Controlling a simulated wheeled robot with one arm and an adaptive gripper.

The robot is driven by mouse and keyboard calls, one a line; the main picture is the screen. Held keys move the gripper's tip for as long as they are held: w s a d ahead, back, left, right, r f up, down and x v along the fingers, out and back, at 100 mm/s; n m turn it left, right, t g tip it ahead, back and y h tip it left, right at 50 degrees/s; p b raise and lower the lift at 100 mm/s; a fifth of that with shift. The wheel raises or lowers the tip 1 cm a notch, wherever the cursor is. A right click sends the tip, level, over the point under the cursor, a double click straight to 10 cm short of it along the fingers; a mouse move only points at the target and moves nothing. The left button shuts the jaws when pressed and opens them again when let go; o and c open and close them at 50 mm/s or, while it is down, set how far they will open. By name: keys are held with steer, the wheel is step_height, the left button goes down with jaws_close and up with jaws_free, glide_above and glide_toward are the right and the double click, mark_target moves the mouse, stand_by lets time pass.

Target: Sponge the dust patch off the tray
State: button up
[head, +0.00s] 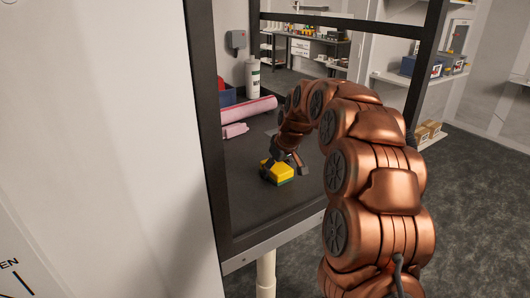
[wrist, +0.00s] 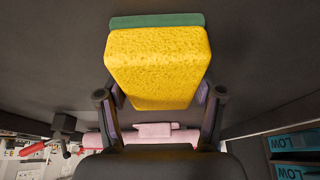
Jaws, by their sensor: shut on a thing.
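My gripper (wrist: 160,100) is shut on a yellow sponge (wrist: 158,62) with a green scouring side (wrist: 156,20). The sponge fills the middle of the wrist view, between the two fingers. In the head view the sponge (head: 279,172) is low at the dark bench top, green side down, with my gripper (head: 283,168) around it. I cannot tell whether it touches the surface. No tray and no dust patch can be made out in either view; the sponge and arm may hide them.
A pink roll (head: 248,110) and a smaller pink piece (head: 235,130) lie behind the sponge on the dark bench top (head: 245,195). A white bottle (head: 252,78) and a blue bin (head: 228,97) stand farther back. A dark frame post (head: 208,130) rises at the left.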

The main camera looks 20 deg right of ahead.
steer(key=shift+s+a+f+b, duration=0.1)
steer(key=shift+s+a+b, duration=0.1)
steer(key=shift+a, duration=0.75)
steer(key=shift+s+a+b, duration=0.1)
steer(key=shift+s+a, duration=0.1)
steer(key=shift+a, duration=0.75)
step_height(320, 180, up, 3)
steer(key=shift+w+f, duration=0.1)
steer(key=shift+f, duration=0.05)
step_height(320, 180, up, 6)
steer(key=shift+f+p, duration=0.15)
steer(key=shift+p, duration=0.5)
steer(key=shift+a, duration=0.1)
